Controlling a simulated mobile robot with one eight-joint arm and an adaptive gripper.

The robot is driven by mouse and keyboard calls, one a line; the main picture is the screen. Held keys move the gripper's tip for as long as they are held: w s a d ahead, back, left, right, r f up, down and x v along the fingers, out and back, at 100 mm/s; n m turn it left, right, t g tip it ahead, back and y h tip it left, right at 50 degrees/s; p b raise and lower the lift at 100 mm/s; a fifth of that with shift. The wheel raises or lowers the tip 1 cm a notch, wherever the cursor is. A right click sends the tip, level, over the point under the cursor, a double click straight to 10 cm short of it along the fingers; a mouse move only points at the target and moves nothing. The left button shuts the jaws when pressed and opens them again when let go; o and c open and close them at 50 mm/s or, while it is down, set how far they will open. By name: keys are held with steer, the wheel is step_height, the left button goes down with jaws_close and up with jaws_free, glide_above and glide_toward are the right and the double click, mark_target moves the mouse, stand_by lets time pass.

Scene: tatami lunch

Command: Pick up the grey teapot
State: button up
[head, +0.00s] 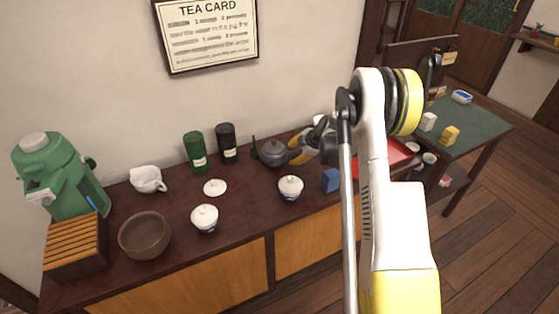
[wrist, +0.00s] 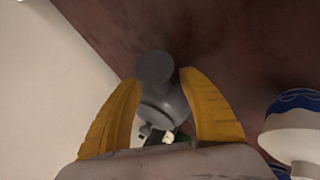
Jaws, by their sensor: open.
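The grey teapot (head: 272,154) stands on the dark wooden counter near the wall. My gripper (head: 298,149) is at its right side, with the yellow fingers pointing left towards it. In the wrist view the two yellow fingers (wrist: 160,80) are apart, with a grey rounded part of the teapot (wrist: 166,106) between them. A round grey end shows near the fingertips. I cannot tell whether either finger touches the teapot. The gripper's far finger is partly hidden in the head view.
Green (head: 195,151) and black (head: 227,143) canisters stand to the left. A red tray (head: 398,155) lies behind my arm. Bare counter lies left of that cup.

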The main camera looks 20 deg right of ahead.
steer(key=shift+x, duration=1)
steer(key=shift+s+r, duration=0.1)
jaws_close()
steer(key=shift+r, duration=0.15)
